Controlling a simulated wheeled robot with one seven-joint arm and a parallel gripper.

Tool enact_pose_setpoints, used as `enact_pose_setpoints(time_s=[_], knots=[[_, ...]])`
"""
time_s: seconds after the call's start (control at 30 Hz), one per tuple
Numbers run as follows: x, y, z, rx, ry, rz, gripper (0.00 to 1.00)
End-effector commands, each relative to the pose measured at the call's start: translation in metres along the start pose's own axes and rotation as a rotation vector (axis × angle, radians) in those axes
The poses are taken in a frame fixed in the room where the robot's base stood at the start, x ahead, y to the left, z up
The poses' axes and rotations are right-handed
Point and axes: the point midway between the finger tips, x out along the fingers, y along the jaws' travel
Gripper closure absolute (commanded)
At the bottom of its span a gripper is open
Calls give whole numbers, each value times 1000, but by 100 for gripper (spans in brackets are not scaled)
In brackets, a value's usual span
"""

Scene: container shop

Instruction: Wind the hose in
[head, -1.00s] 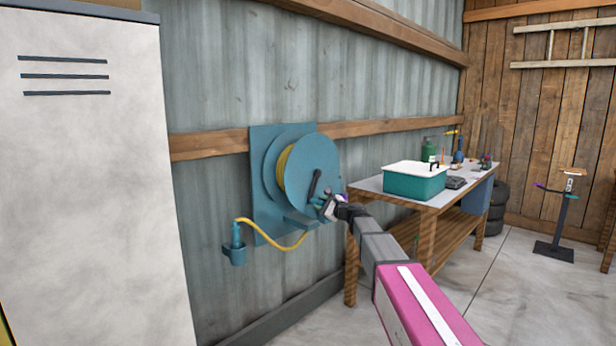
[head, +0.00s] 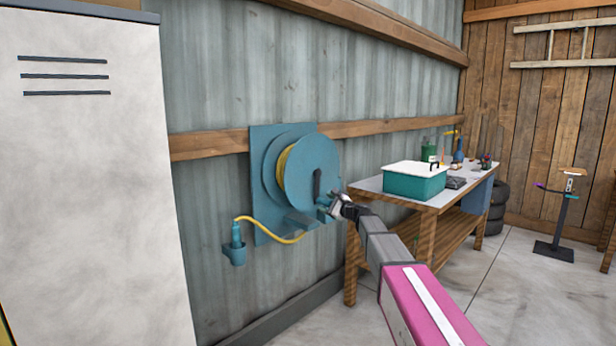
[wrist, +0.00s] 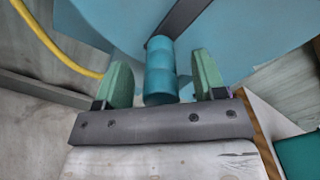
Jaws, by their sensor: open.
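The blue hose reel (head: 308,165) is mounted on a blue plate on the wall, with yellow hose wound on its drum. The yellow hose (head: 268,234) runs from beneath the reel to a nozzle (head: 236,236) standing in a blue wall cup. A dark crank arm (head: 317,183) hangs down the reel's face; its blue handle (wrist: 161,72) shows in the wrist view. My gripper (wrist: 168,84) is open, with its green fingers on either side of the handle and a gap visible at each side. In the head view my gripper (head: 331,204) is at the reel's lower right.
A workbench (head: 420,200) with a teal bin (head: 414,182) stands just right of my gripper. A white cabinet (head: 90,180) is at the left. Tyres (head: 497,208) and a stand (head: 560,215) are farther back. Open floor lies at the lower right.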

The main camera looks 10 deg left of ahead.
Motion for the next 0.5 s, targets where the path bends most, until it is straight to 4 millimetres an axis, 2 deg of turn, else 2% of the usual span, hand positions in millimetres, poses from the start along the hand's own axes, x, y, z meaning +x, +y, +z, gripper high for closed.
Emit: enact_pose_setpoints(time_s=[0.27, 0.5], knots=[[-5, 0, 0, 0, 0, 0, 36], [-28, 1, 1, 0, 0, 0, 36]])
